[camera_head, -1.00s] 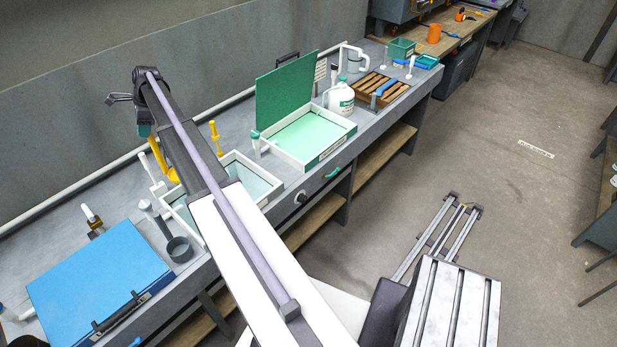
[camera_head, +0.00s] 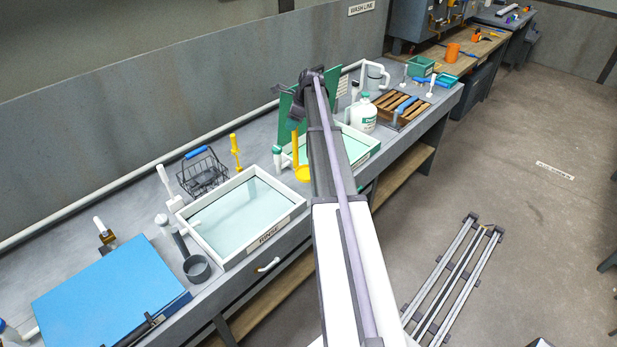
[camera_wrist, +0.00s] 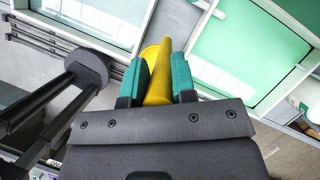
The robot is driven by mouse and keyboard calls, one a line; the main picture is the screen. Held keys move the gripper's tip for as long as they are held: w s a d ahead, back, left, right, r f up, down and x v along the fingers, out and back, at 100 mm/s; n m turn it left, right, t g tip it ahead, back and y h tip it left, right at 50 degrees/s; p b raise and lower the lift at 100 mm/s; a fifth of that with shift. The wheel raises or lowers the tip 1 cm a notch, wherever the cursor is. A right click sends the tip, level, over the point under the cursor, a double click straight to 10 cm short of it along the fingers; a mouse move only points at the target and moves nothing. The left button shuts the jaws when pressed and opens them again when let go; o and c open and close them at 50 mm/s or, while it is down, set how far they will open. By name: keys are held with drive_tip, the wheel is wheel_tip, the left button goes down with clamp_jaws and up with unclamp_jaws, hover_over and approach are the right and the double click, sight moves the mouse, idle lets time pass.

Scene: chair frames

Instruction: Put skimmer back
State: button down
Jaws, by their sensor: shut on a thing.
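The yellow skimmer (camera_head: 297,150) hangs from my gripper (camera_head: 293,122) in the head view, its round end low between the two trays. In the wrist view my gripper (camera_wrist: 158,78) has its teal fingers shut on the skimmer's yellow shaft (camera_wrist: 158,90). The shaft's far end shows beyond the fingertips; its lower end is hard to make out there. A second yellow upright piece (camera_head: 235,152) stands at the back of the bench, behind the rinse tray; I cannot tell exactly what it is.
The white-rimmed RINSE tray (camera_head: 203,254) is left of the skimmer. A green-lined tray (camera_head: 374,153) with a raised lid is on the right, partly behind my arm. A wire basket (camera_head: 203,172), white jug (camera_head: 363,115), grey cup (camera_head: 197,268) and blue case (camera_head: 110,290) crowd the bench.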

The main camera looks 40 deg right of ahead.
sight(293, 143)
wheel_tip(293, 143, down, 9)
drive_tip(key=b, duration=0.7)
drive_tip(key=shift+f+b, duration=0.2)
drive_tip(key=shift+b, duration=0.2)
drive_tip(key=shift+r+p, duration=0.3)
drive_tip(key=shift+f, duration=0.25)
drive_tip(key=c, duration=0.9)
unclamp_jaws()
drive_tip(key=shift+c, duration=0.2)
drive_tip(key=shift+r, duration=0.1)
